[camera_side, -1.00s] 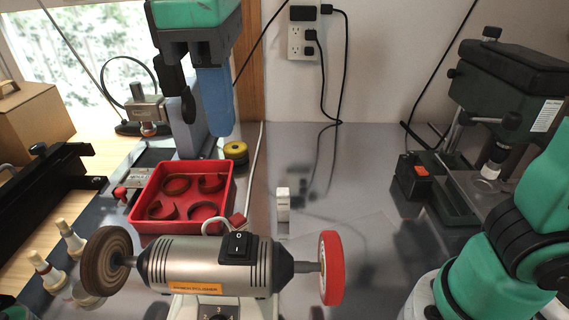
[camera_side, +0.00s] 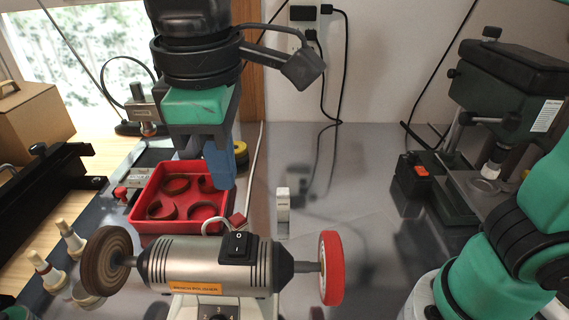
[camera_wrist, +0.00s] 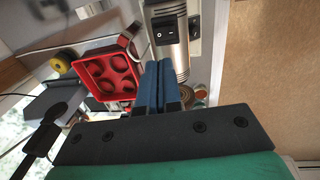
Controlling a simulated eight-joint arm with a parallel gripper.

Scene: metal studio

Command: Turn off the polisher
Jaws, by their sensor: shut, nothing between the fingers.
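The bench polisher (camera_side: 205,265) stands at the front of the bench in the side view, a silver motor with a brown wheel (camera_side: 107,261) on its left and a red-rimmed wheel (camera_side: 331,268) on its right. Its black rocker switch (camera_side: 238,246), marked O and I, is on top of the motor. The switch also shows in the wrist view (camera_wrist: 165,28). My gripper (camera_side: 222,180), with blue fingers, is shut and empty. It hangs above and behind the motor, over the right part of the red tray, apart from the switch. In the wrist view the closed fingers (camera_wrist: 155,75) point toward the polisher.
The red tray (camera_side: 152,228) with curved pieces sits behind the polisher. A small white block (camera_side: 283,205) stands to its right. A yellow-black roll (camera_side: 240,160) lies behind. A green drill press (camera_side: 505,90) stands at right. The bench between is mostly clear.

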